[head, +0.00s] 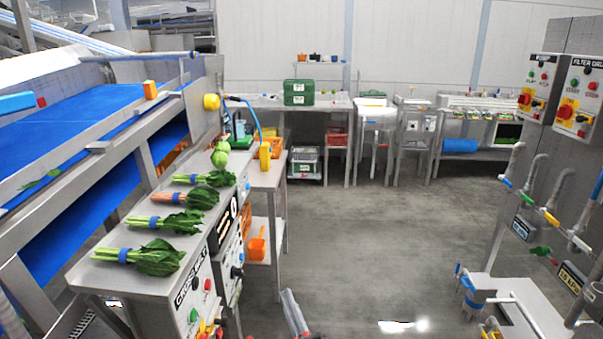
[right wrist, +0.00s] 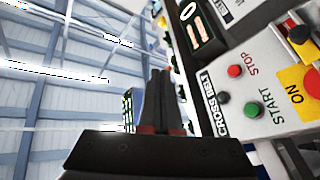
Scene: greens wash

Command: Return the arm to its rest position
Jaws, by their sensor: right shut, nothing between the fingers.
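My right gripper (head: 289,294) shows at the bottom middle of the head view, low over the floor and to the right of the cross belt control panel (head: 196,288). In the right wrist view its two dark fingers (right wrist: 160,72) are together, with red at their bases and nothing between them. They point up toward the ceiling beams. The panel, with its red stop button (right wrist: 235,71) and green start button (right wrist: 253,110), is on the right of that view, apart from the fingers. My left gripper is not in view.
Several banded bunches of greens (head: 142,257) lie on the steel ledge at left, beside the blue belt (head: 75,127). Pipes and valves (head: 550,217) stand at right. The middle floor (head: 390,235) is clear.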

